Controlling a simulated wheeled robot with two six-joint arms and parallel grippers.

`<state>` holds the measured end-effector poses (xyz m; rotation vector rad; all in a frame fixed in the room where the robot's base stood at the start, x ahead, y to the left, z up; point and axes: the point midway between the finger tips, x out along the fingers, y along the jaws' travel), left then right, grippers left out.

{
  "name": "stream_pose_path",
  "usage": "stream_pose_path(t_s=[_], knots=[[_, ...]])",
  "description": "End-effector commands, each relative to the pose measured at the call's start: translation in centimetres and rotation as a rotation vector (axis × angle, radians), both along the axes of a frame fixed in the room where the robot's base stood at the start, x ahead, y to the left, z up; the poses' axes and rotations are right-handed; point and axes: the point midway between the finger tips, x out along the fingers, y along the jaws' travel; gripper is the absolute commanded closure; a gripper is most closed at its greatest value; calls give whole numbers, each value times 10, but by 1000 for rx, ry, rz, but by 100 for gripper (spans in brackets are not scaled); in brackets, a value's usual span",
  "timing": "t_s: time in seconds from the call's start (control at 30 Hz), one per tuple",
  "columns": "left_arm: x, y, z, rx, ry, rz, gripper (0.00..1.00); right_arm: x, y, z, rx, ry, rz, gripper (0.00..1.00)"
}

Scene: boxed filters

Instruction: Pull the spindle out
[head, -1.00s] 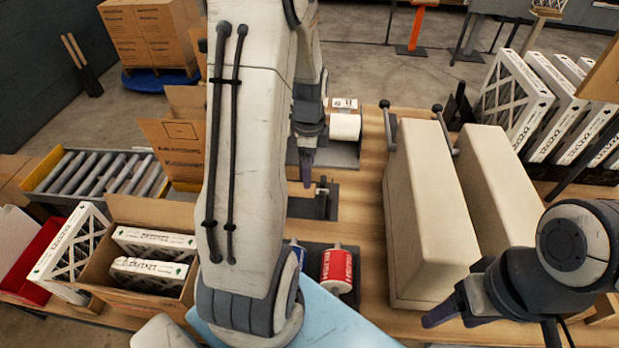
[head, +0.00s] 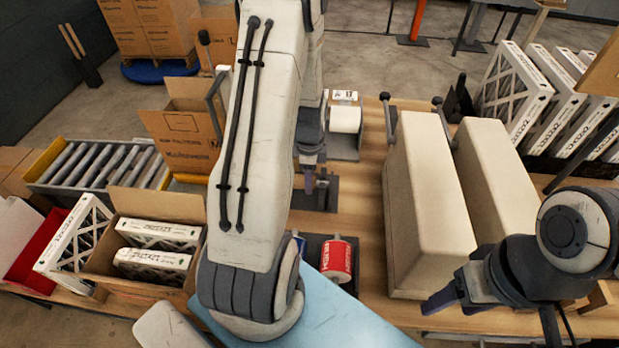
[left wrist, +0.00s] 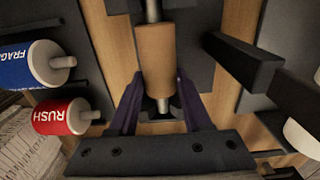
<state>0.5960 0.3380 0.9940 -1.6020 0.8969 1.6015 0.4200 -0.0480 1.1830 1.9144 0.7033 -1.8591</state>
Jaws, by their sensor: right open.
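In the left wrist view the spindle (left wrist: 163,105) is a thin grey metal rod. It runs through a tan cardboard core (left wrist: 155,50) and shows at both ends of it. My left gripper (left wrist: 158,85) is open, with one purple finger on each side of the core's near end; I cannot tell whether they touch it. In the head view my left gripper (head: 309,180) is over a dark stand (head: 328,195), and the spindle is mostly hidden there. My right gripper (head: 447,300) is open and empty at the table's front, near a beige machine cover (head: 430,200).
A red RUSH roll (head: 337,260) and a blue FRAGILE roll (left wrist: 28,66) lie beside the left gripper. A white roll (head: 345,120) stands behind it. A dark bar (left wrist: 243,60) is close on the right in the wrist view. A filter carton (head: 150,210) stands at left.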

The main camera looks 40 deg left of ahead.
Motion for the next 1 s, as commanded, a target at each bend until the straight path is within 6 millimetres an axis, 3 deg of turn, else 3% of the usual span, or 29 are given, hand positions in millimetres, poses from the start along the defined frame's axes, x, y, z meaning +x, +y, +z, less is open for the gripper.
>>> stream_pose_path(t_s=[1.0], knots=[[0,0,24,1,-1,0,100,0,0,20,0,0,0,36]])
